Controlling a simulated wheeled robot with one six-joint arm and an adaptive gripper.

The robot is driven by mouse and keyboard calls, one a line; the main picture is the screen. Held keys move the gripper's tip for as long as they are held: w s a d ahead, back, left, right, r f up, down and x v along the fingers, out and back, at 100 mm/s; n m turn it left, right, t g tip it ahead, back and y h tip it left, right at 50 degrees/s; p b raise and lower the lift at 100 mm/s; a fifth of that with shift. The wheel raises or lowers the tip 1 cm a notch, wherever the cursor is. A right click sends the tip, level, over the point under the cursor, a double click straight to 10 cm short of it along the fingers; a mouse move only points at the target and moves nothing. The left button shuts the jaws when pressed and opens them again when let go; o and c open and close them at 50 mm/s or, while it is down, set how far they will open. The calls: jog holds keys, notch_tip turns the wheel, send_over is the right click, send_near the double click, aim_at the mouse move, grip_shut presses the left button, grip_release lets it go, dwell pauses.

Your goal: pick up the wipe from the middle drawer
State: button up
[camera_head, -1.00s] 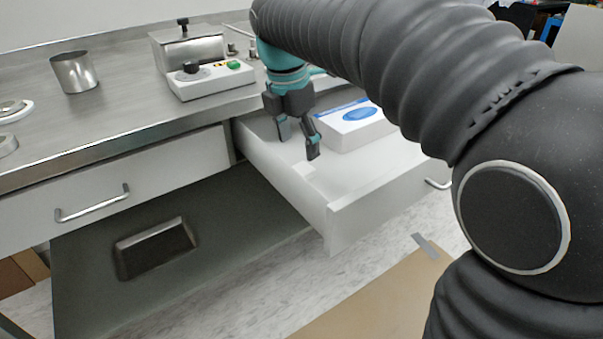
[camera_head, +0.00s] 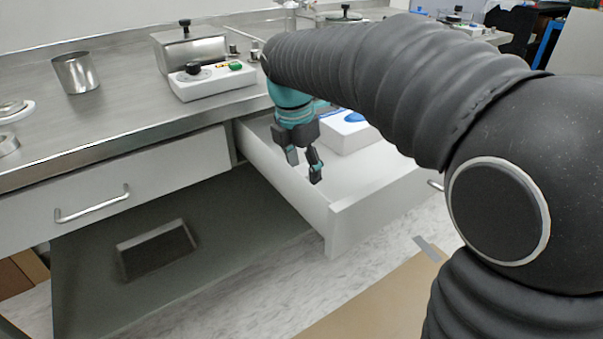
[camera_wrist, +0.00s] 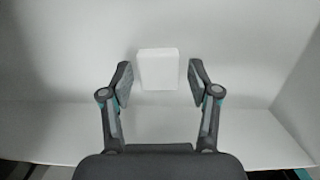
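The wipe (camera_wrist: 158,69) is a small white square on the pale drawer floor in the wrist view. It lies between and just beyond my fingertips, with a gap on both sides. My gripper (camera_head: 304,165) points down inside the open drawer (camera_head: 385,205) in the head view. Its two fingers are spread and nothing is held between them; the open gripper also shows in the wrist view (camera_wrist: 160,84). I cannot make out the wipe in the head view, where it blends with the white drawer or is hidden by the fingers.
A white box with a blue oval (camera_head: 345,135) stands in the drawer behind my gripper, partly covered by my arm. The drawer's side and front walls stand close by. A steel counter (camera_head: 120,105) above carries a metal cup (camera_head: 76,73) and a white control box (camera_head: 212,81).

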jog(key=c, duration=0.4)
jog(key=shift+c, duration=0.2)
jog(key=shift+r, duration=0.1)
